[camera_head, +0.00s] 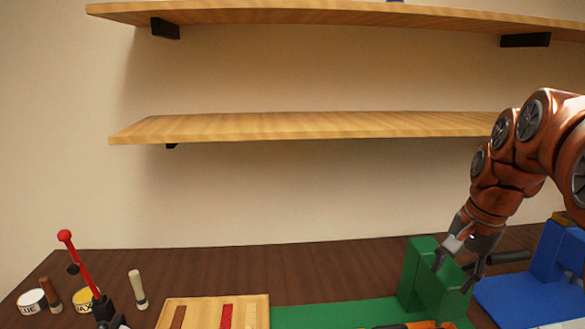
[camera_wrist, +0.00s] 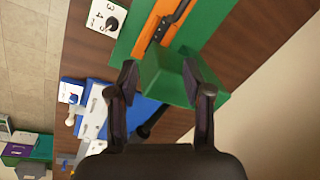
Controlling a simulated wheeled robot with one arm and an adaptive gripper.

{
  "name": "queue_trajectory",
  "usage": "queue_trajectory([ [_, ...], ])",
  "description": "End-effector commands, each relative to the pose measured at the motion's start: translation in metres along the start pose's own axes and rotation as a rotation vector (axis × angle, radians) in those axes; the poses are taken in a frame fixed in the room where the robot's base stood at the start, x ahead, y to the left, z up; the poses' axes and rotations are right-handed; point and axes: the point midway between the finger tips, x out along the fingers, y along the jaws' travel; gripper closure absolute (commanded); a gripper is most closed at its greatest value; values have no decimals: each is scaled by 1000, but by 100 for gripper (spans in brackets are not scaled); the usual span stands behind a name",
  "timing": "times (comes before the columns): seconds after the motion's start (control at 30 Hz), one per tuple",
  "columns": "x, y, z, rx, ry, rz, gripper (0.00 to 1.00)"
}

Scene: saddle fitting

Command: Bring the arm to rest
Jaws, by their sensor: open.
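My gripper (camera_head: 453,276) is open at the lower right of the head view, at the end of my orange-brown arm. It points down at a green block (camera_head: 420,285) standing on a green mat. In the wrist view, my gripper's two fingers (camera_wrist: 160,76) are spread, with the green block (camera_wrist: 168,78) showing between and beyond them. I cannot tell whether a finger touches the block. Nothing is seen held in the jaws.
A blue fixture (camera_head: 545,285) stands right of the block, with a dark rod (camera_head: 510,257) near it. An orange part (camera_wrist: 152,32) lies on the mat. Jars, a red-knobbed lever (camera_head: 80,262) and a wooden tray (camera_head: 255,312) are at left. Shelves (camera_head: 300,126) hang above.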

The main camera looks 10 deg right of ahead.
Motion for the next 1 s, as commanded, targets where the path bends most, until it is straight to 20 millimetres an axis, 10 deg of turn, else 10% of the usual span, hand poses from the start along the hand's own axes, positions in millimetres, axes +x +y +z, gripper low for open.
queue_trajectory([
  [0.6, 81, 49, 186, -681, -153, 154, 50],
  [1.0, 120, 114, 251, -984, -240, 224, 50],
])
